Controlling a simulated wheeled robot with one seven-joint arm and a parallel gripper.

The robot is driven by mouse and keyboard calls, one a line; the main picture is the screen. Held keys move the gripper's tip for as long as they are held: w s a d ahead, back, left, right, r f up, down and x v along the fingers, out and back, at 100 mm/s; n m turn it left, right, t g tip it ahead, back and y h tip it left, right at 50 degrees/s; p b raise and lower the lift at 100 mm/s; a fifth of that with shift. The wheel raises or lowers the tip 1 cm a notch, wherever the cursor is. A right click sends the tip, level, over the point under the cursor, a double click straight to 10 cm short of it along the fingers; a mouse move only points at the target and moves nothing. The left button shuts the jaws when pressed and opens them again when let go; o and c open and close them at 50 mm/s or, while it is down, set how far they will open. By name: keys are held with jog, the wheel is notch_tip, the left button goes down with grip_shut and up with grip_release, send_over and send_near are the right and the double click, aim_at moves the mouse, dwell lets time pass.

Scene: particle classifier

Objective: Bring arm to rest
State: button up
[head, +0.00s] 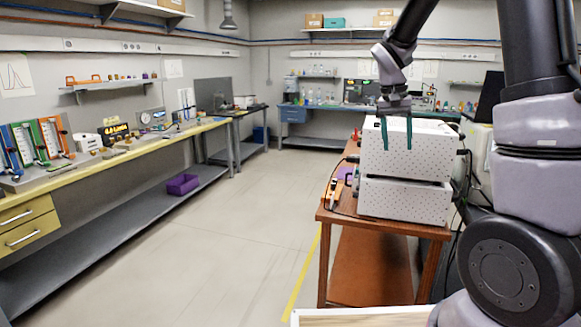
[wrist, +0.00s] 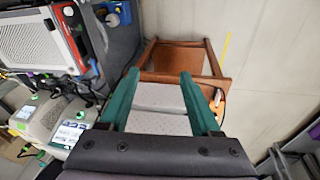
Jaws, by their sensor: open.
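My gripper (head: 398,134) hangs from my arm at the right of the head view, fingers pointing down. Its two green fingers are apart, with nothing held between them. In the head view it overlaps the upper of two white dotted boxes (head: 430,165). In the wrist view my gripper (wrist: 158,85) shows its two green fingers spread, with the pale boxes (wrist: 160,98) seen between and beyond them. I cannot tell how far the fingertips are from the boxes.
The boxes stand stacked on a brown wooden table (head: 335,225). A yellow-topped workbench (head: 110,160) with instruments runs along the left wall, a purple bin (head: 183,184) on its lower shelf. A blue bench (head: 330,110) stands at the back. The middle floor is clear.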

jog(key=s+a+r+t+y, duration=0.2)
jog(key=s+r, duration=0.4)
jog(key=s, duration=0.5)
jog(key=s+a+r+t+y, duration=0.2)
jog(key=s+r, duration=0.4)
jog(key=s, duration=0.6)
jog(key=shift+a+n+t, duration=0.4)
jog(key=shift+a+t, duration=0.05)
jog(key=shift+t, duration=0.75)
jog(key=shift+w+r, duration=0.1)
jog(key=shift+r, duration=0.05)
